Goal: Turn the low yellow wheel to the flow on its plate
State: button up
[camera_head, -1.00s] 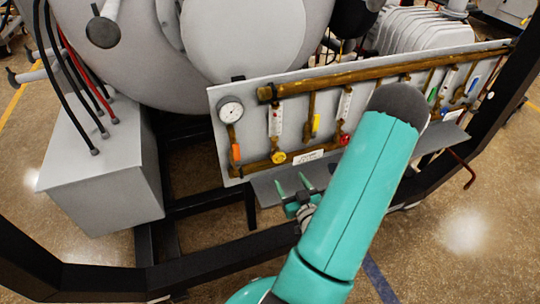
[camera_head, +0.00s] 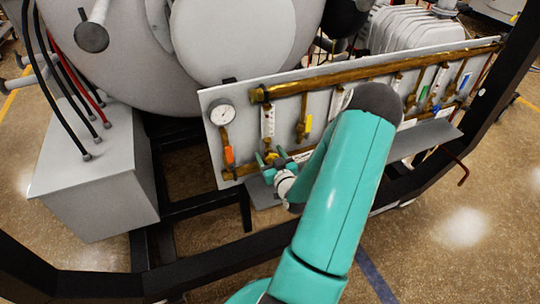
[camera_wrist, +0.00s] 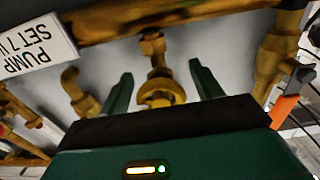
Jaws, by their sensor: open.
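The low yellow wheel (camera_wrist: 160,95) sits on the lower brass pipework of the panel, and in the head view a bit of it (camera_head: 271,156) shows between my fingers. My gripper (camera_wrist: 160,72) is open, with one green finger on each side of the wheel. Whether the fingers touch its rim cannot be told. In the head view my gripper (camera_head: 269,153) is at the panel's lower left. A white plate (camera_wrist: 30,45) beside the wheel reads "PUMP SET 7" and then a cut-off unit. The flow tube (camera_head: 267,122) stands above the wheel; its reading is too small to tell.
An orange handle (camera_head: 228,155) is close left of my gripper, below a round gauge (camera_head: 222,115). A yellow handle (camera_head: 308,124) is up to the right. A grey shelf (camera_head: 262,194) juts out below the panel. A black frame bar (camera_head: 215,268) crosses in front.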

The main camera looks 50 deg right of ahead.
jog(key=c, duration=1)
jog(key=shift+m, duration=0.3)
jog(key=shift+a+m, duration=0.1)
jog(key=shift+m, duration=2.6)
jog(key=o, duration=1)
